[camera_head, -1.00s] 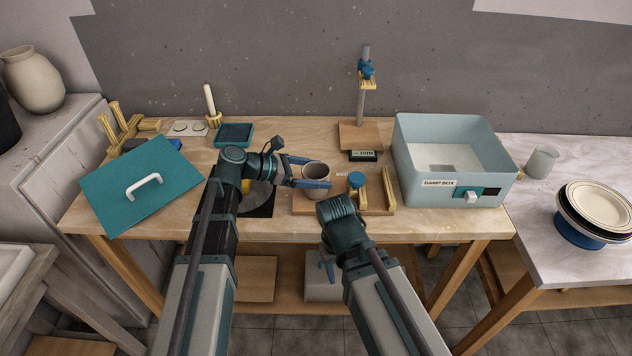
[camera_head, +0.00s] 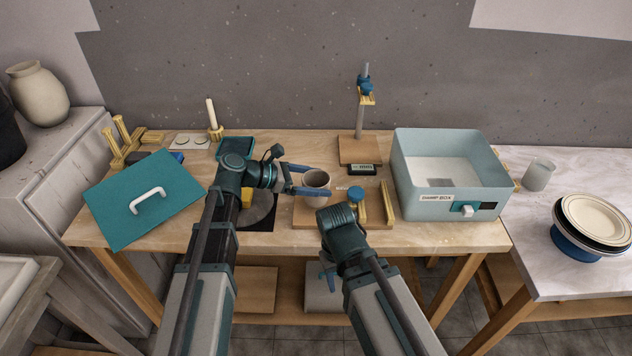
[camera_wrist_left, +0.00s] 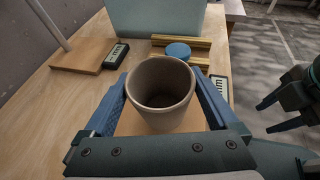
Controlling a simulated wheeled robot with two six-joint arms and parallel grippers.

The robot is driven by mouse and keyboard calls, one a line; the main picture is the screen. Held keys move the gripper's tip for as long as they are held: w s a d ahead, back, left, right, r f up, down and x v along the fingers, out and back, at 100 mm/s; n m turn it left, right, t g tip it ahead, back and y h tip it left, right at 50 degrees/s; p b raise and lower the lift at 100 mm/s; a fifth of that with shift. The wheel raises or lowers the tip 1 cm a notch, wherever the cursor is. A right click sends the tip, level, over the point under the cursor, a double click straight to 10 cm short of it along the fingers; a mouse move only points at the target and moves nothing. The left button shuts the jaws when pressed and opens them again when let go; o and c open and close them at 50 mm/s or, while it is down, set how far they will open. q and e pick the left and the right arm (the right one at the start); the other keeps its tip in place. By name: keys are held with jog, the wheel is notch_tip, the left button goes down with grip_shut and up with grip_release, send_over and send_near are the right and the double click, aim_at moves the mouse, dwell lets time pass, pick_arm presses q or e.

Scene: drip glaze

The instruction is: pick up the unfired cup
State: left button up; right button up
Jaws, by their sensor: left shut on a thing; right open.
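The unfired cup (camera_head: 316,181) is a plain brownish-grey, open-topped cup. It stands upright over a wooden board (camera_head: 305,216) near the front middle of the bench. My left gripper (camera_head: 312,183) is shut on the cup, with a blue finger on either side of it. In the left wrist view the cup (camera_wrist_left: 161,92) sits between the two fingers, and its inside looks empty. I cannot tell whether its base touches the board. My right gripper shows at the right edge of the left wrist view (camera_wrist_left: 285,98), apart from the cup, with its fingers open.
Right of the cup are a blue knob (camera_head: 356,194) and brass rails (camera_head: 388,205) on the board. The damp box (camera_head: 407,198) stands open at the right. A teal lid (camera_head: 120,205) lies at the left. A stand (camera_head: 360,130) with a small display (camera_head: 362,169) is behind.

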aim_at(316, 178)
pick_arm(q)
notch_tip(316, 178, up, 8)
jog(key=p, duration=0.6)
jog(key=shift+f, duration=0.2)
